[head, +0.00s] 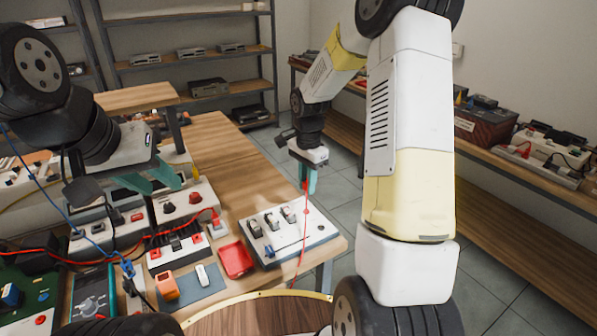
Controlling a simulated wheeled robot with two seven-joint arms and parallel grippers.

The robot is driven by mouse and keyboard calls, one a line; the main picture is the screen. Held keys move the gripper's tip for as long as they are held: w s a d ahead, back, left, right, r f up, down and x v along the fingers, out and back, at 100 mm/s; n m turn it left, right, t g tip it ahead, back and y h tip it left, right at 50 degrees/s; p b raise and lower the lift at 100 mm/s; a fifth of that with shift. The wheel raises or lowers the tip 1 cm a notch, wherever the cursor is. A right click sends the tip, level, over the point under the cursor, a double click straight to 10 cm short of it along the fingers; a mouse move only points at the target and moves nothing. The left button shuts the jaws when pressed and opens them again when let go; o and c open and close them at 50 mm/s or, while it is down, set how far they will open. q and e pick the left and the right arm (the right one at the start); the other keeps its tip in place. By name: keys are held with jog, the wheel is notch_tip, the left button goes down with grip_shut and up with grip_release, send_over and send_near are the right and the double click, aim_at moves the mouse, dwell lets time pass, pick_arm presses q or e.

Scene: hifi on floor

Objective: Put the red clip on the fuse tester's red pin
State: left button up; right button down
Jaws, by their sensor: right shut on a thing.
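My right gripper (308,180) has teal fingers shut on a small red clip (305,186), mostly hidden between them. A red lead (300,258) hangs from it, passing in front of a grey-white panel with several switches (287,233) at the table's right corner. My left gripper (155,180) is open, its teal fingers apart above the devices at left. A white box (184,206) with a dark knob and a red part (195,197) stands below it. I cannot tell for certain which device is the fuse tester, or which part is its red pin.
A red tray (236,260), an orange part (166,287) and a blue-grey mat (199,287) lie near the front. Red, black and blue cables cross the left side. The wooden table (222,150) is clear at the back. Shelves stand behind and at right.

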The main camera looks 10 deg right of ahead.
jog(key=shift+w+m, duration=0.25)
jog(key=shift+m, duration=0.65)
jog(key=shift+f, duration=0.2)
send_over(306, 211)
jog(key=shift+f, duration=2.75)
jog(key=shift+f, duration=0.8)
jog(key=c, duration=1.3)
grip_release()
jog(key=shift+o, duration=0.2)
jog(key=shift+r, duration=0.1)
notch_tip(306, 211, up, 8)
jog(key=shift+f, duration=0.15)
